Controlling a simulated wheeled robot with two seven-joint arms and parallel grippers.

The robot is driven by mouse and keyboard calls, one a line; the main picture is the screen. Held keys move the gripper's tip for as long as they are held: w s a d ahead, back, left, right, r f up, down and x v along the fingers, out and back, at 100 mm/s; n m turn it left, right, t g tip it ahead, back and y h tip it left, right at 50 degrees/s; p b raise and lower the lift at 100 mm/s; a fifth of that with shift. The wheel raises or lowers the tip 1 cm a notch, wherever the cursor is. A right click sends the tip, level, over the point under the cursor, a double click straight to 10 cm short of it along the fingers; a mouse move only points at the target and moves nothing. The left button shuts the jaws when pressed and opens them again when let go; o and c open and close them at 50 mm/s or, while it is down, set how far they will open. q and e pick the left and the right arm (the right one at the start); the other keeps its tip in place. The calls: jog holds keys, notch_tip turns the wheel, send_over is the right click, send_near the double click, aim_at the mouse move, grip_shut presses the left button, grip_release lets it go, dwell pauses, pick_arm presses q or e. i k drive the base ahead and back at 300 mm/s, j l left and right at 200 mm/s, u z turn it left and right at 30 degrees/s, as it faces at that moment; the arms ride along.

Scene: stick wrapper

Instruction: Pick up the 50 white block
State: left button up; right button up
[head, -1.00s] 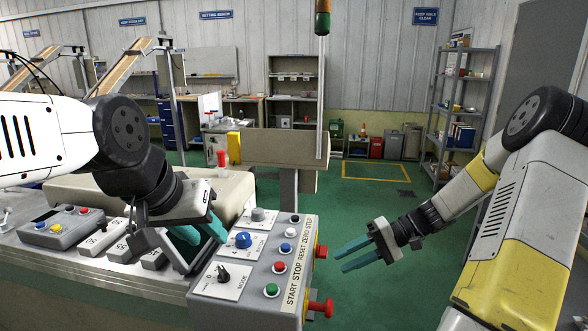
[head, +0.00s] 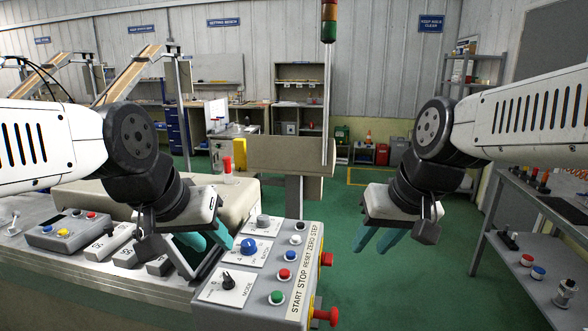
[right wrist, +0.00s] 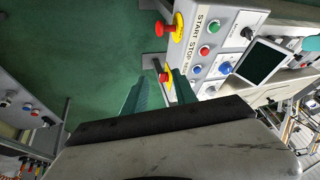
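My left gripper (head: 206,238) is open and empty, pointing down above the dark screen, right of the blocks. My right gripper (head: 375,240) is open and empty over the green floor, right of the control panel. Its teal fingers show in the right wrist view (right wrist: 158,92).
The control panel (head: 250,290) has buttons, knobs and red emergency stops (head: 325,316) jutting right. A small button box (head: 66,230) sits left of the blocks. A grey bench (head: 520,255) with several small parts stands at right. The floor between is clear.

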aim_at(114, 238)
jog(key=u, duration=1.4)
